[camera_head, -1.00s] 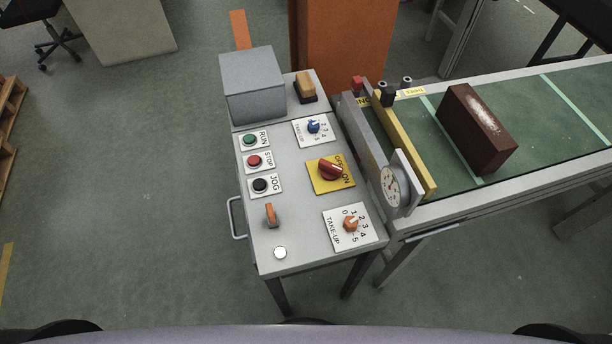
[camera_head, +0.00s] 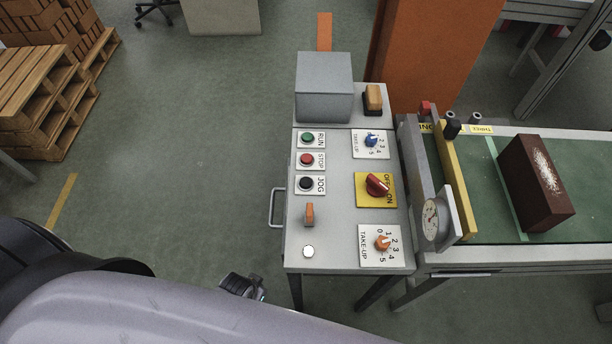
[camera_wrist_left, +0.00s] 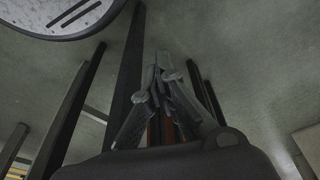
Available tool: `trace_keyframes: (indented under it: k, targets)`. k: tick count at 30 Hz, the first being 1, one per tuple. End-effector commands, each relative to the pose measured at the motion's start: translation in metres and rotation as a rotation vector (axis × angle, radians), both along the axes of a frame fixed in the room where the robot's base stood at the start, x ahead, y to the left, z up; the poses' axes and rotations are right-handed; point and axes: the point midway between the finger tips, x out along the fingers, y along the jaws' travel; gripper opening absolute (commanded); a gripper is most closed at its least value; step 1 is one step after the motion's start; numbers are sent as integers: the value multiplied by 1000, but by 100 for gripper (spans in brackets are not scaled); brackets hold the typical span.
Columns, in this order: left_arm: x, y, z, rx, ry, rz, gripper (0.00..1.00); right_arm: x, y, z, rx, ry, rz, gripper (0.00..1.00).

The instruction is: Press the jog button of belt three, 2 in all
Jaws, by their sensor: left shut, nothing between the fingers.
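The black JOG button (camera_head: 306,183) sits on a white plate on the control panel (camera_head: 335,220), below the red STOP button (camera_head: 306,160) and the green RUN button (camera_head: 307,138). A belt (camera_head: 480,185) beside the panel carries a THREE label (camera_head: 481,129). In the head view my left gripper (camera_head: 245,286) is low, left of the panel's front edge and apart from it; its fingers are hard to make out. In the left wrist view its fingers (camera_wrist_left: 160,65) meet at the tips, shut and empty. My right gripper is not in view.
The panel also holds a red OFF/ON switch (camera_head: 377,184), a blue knob (camera_head: 371,140), an orange knob (camera_head: 382,243), an orange lever (camera_head: 309,213) and a grey box (camera_head: 324,87). A handle (camera_head: 276,208) juts from its left side. A brown block (camera_head: 537,182) lies on the belt. Floor left of the panel is clear.

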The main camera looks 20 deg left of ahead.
Motion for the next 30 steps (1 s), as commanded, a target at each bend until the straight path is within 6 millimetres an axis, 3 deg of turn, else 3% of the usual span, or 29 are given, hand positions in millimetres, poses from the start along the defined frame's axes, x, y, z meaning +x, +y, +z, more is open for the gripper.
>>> trace_keyframes:
  k: [1, 6, 9, 15, 20, 24, 27, 30]
  targets:
    - [21, -5, 38, -10, -27, -2, 0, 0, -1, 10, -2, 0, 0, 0]
    - [61, -21, 142, -43, -74, -17, 0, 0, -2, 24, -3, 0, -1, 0]
    - [73, -28, 195, -61, -100, -34, 0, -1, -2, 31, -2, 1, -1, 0]
    - [95, -52, 269, -135, -156, -105, 0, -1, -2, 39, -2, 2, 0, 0]
    - [126, -92, 312, -269, -211, -240, 0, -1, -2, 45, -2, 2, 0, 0]
    - [158, -119, 325, -402, -222, -344, 0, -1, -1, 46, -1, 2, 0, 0]
    - [185, -120, 330, -480, -211, -363, 0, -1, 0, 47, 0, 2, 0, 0]
    - [219, -105, 337, -541, -204, -329, 0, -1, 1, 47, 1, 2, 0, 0]
